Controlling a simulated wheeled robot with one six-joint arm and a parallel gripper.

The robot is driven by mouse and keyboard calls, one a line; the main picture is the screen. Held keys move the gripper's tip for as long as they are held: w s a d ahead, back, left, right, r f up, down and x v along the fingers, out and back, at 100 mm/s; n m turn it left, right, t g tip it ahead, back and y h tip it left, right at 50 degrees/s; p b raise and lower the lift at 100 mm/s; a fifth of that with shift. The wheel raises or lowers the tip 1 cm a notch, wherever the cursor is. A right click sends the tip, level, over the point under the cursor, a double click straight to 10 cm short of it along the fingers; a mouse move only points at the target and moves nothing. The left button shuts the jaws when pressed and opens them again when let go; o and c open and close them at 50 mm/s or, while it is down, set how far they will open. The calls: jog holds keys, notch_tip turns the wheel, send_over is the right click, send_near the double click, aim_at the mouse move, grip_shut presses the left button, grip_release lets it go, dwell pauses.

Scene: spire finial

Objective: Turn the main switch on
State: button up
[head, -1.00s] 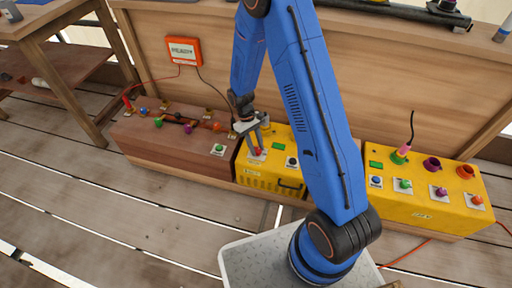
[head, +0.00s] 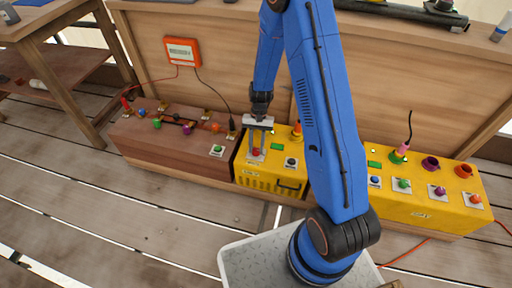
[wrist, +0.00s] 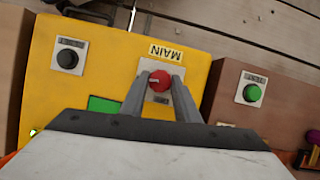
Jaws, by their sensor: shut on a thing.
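The main switch (wrist: 160,80) is a red round knob on a white plate, beside a label reading MAIN, on top of the yellow box (head: 241,172). The red knob also shows in the head view (head: 256,152). My gripper (wrist: 158,84) points down over the yellow box, and its two fingers are shut on the red knob, one on each side. In the head view my gripper (head: 256,148) stands upright over it. A thin light line shows on the knob's face in the wrist view.
A black knob (head: 291,162) on a white plate sits beside it on the same box. The brown box (head: 170,150) with a green button (head: 217,150) adjoins at left. An orange panel (head: 183,51) hangs on the wooden back board. Another yellow box (head: 425,215) stands at right.

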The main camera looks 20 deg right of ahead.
jog(key=shift+m, duration=0.7)
jog(key=o, duration=1)
jog(key=shift+o, duration=0.2)
jog(key=v, duration=1.7)
jog(key=shift+d+r, duration=0.2)
jog(key=shift+d, duration=0.15)
jog(key=shift+s, duration=0.2)
